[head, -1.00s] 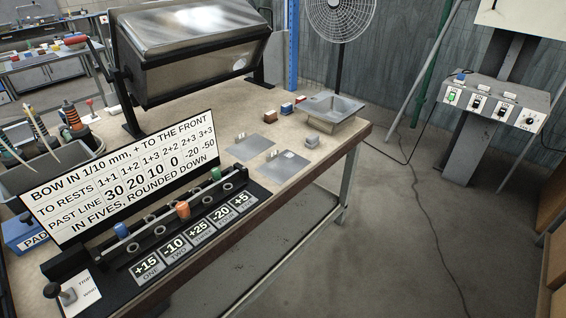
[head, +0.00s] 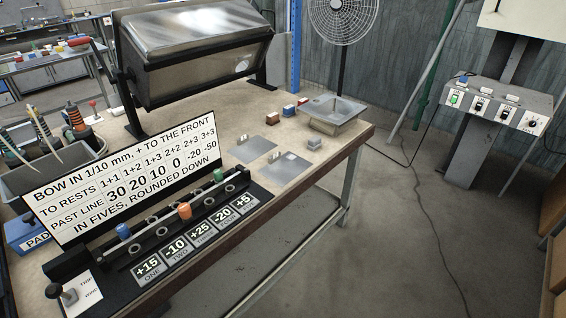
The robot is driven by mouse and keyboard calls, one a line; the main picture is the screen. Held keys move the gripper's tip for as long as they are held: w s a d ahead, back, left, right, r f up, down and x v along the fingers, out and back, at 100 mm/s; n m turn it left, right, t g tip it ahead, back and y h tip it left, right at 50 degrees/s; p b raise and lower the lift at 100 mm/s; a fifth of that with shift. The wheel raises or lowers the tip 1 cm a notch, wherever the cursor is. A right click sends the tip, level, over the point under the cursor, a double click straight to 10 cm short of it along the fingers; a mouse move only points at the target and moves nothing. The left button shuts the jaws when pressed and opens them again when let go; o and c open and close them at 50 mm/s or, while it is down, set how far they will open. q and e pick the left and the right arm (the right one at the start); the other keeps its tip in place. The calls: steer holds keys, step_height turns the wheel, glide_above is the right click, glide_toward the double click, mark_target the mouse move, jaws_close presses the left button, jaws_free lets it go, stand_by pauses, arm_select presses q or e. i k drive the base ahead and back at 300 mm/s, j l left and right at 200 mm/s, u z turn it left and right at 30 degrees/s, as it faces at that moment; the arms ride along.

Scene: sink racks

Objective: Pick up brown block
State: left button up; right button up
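Several small blocks stand in a short row on the workbench (head: 225,125), left of a metal basin. The nearest is a reddish-brown block (head: 272,118). Behind it is a block with a bluish top (head: 288,111), and then a redder block (head: 302,102). They are small in the picture, so their exact shades are hard to tell. Neither of my grippers is in the head view.
A lettered board (head: 125,180), a peg rack (head: 178,215) and a metal hood (head: 195,50) take up the left.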

mark_target(272, 119)
steer(key=i+l+u, duration=0.1)
steer(key=i+l, duration=0.4)
steer(key=i+l+u, duration=0.1)
steer(key=i+l, duration=0.35)
steer(key=l, duration=0.3)
